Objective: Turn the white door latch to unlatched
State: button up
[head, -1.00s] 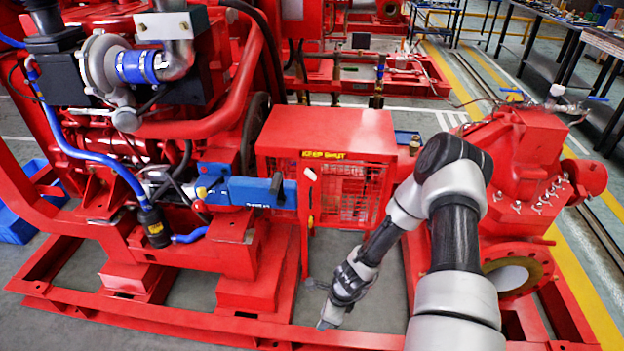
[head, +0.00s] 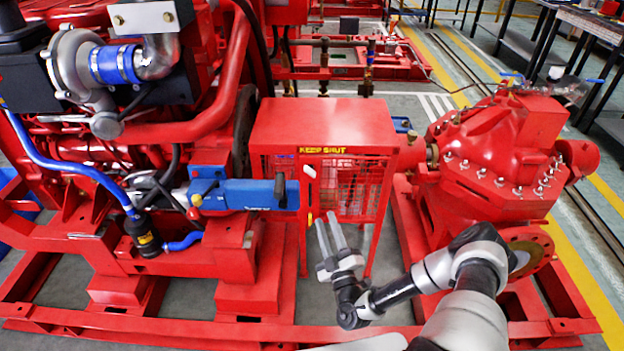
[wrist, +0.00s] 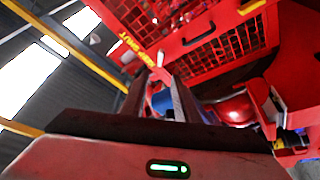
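The white door latch (head: 309,172) is a small white handle on the left front edge of the red mesh guard box (head: 322,125), just below the yellow "KEEP SHUT" label (head: 323,151). It looks slightly tilted in the head view. My gripper (head: 326,218) is below and a little right of the latch, fingers pointing up, apart from it. The two fingers are parallel with an empty gap between them. In the wrist view a small white piece that looks like the latch (wrist: 160,58) shows beyond the fingertips (wrist: 158,84).
A blue device (head: 245,193) sits close left of the latch, beside the engine. A red pump (head: 490,150) stands right of the guard box. Red base rails (head: 180,325) run along the floor in front. The space before the mesh door is open apart from my arm.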

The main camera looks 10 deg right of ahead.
aim_at(311, 175)
jog(key=b+x, duration=0.2)
jog(key=x, duration=1.4)
jog(key=shift+a, duration=0.15)
grip_shut()
